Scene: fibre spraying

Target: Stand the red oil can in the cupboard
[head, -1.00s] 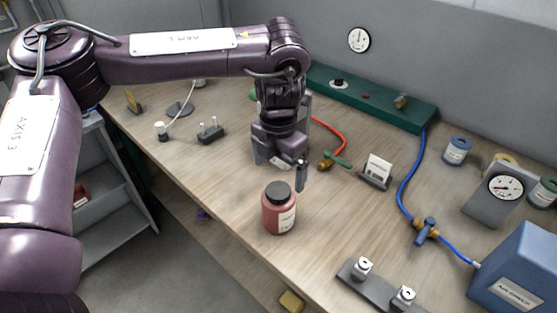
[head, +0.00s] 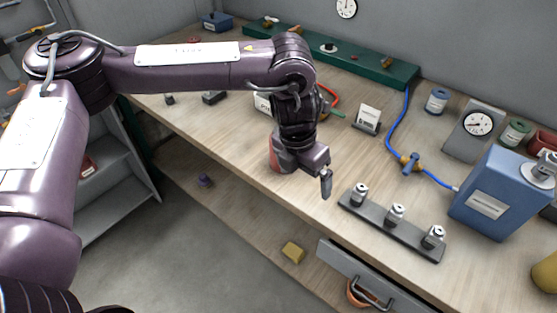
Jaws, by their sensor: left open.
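The red oil can (head: 277,150), a red jar-like can, stands on the wooden workbench and is mostly hidden behind my left gripper. My left gripper (head: 301,173) is open and low over the bench at the can. One finger shows in front and to the right of the can. I cannot tell whether the can is between the fingers. A grey open-fronted shelf unit (head: 118,192), which looks like the cupboard, stands on the floor at the left. A small red thing (head: 88,165) is on one of its shelves. My right gripper is not in view.
A grey rail with several metal fittings (head: 395,228) lies right of the gripper. A blue box (head: 490,200), a gauge (head: 474,132) and a blue hose (head: 392,128) are farther right. A drawer (head: 365,278) sticks out at the bench front. A yellow block (head: 293,252) is lower down.

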